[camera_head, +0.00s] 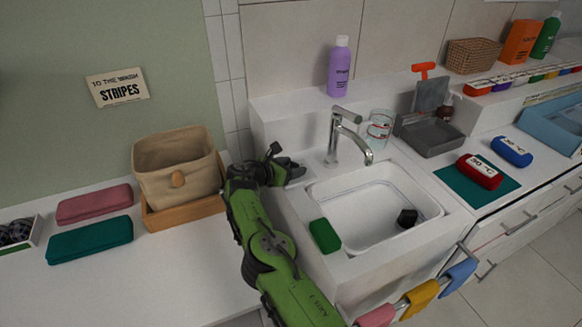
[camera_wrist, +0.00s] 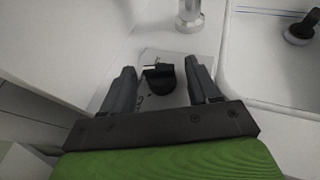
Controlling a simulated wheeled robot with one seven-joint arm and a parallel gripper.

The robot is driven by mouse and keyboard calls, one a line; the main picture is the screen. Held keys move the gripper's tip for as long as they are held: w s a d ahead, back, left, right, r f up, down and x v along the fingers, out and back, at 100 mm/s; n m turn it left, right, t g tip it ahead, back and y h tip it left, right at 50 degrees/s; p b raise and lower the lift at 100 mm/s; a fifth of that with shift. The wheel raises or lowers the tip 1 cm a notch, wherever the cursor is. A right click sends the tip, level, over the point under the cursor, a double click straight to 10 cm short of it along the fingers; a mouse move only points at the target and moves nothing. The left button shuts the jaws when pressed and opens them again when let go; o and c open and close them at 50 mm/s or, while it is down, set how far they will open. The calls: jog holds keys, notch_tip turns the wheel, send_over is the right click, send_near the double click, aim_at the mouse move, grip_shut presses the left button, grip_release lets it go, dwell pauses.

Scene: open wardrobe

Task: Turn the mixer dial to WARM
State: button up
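The mixer dial (camera_wrist: 160,78) is a small black knob with a pale mark, on a white plate (camera_wrist: 163,57) beside the sink in the wrist view. The plate's printing is partly covered and too small to read. My gripper (camera_wrist: 160,68) is open, with one dark finger on each side of the dial. I see gaps between the dial and both fingers. In the head view, my gripper (camera_head: 290,168) is low at the sink's left back corner and hides the dial. The chrome tap (camera_head: 347,135) stands to its right; its base (camera_wrist: 189,16) shows in the wrist view.
The white sink (camera_head: 365,212) holds a small black object (camera_head: 407,217); a green sponge (camera_head: 324,236) lies on its left rim. A beige basket (camera_head: 178,170) stands close left of my arm. A purple bottle (camera_head: 339,68) stands on the ledge behind.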

jog(key=p+v, duration=0.2)
jog(key=v, duration=1.3)
jog(key=shift+s+a+p, duration=0.25)
jog(key=shift+s+p, duration=0.05)
jog(key=shift+p, duration=0.1)
